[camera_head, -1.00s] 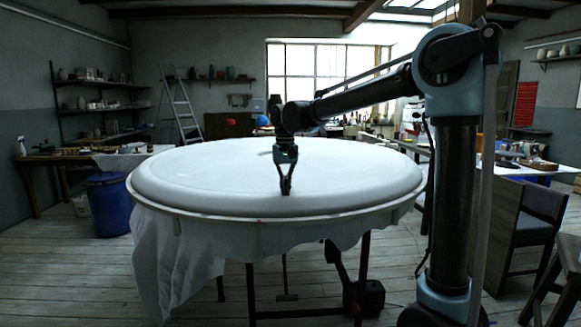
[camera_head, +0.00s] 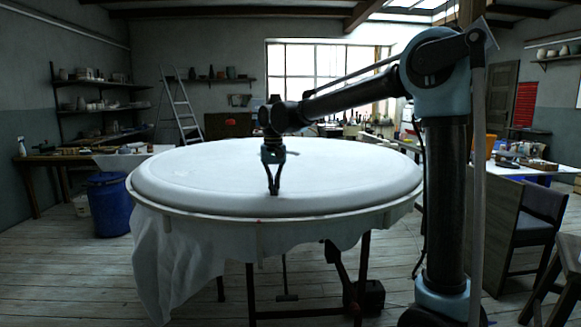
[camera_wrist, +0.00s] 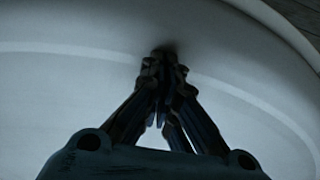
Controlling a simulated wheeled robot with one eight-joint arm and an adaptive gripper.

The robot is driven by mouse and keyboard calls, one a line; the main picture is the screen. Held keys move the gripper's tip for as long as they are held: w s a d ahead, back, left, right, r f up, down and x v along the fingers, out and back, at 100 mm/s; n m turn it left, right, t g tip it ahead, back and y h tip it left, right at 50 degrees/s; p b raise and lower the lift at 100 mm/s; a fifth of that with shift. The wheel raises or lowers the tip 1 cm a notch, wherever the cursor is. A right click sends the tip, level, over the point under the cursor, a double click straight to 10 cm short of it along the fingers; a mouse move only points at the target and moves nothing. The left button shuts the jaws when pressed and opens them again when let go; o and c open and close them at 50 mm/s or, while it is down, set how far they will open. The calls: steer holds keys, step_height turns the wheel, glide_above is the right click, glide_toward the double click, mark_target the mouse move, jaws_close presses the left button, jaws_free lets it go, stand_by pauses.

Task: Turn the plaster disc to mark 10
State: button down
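The plaster disc (camera_head: 340,182) is a large, round white slab on a round stand draped with white cloth. My gripper (camera_head: 273,192) points down at the near part of the disc, left of its middle. In the wrist view the fingertips of my gripper (camera_wrist: 163,55) are together, with nothing seen between them, over the white disc (camera_wrist: 60,75). The tips appear at or very near the disc's surface; I cannot tell if they touch. No numbered marks can be read on the disc or its rim.
A blue barrel (camera_head: 108,204) stands left of the disc. A stepladder (camera_head: 183,108) leans at the back. A worktable (camera_head: 530,170) and a dark chair (camera_head: 525,215) are at the right. Bare wooden floor lies in front.

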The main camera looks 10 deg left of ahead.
mark_target(264, 194)
steer(key=shift+s+a+f, duration=0.1)
steer(key=shift+s+a, duration=0.15)
steer(key=shift+a, duration=0.6)
steer(key=shift+s+a+f, duration=0.1)
steer(key=shift+s+a, duration=0.15)
steer(key=shift+a, duration=0.55)
steer(key=shift+w+r, duration=0.1)
steer(key=shift+r, duration=3.5)
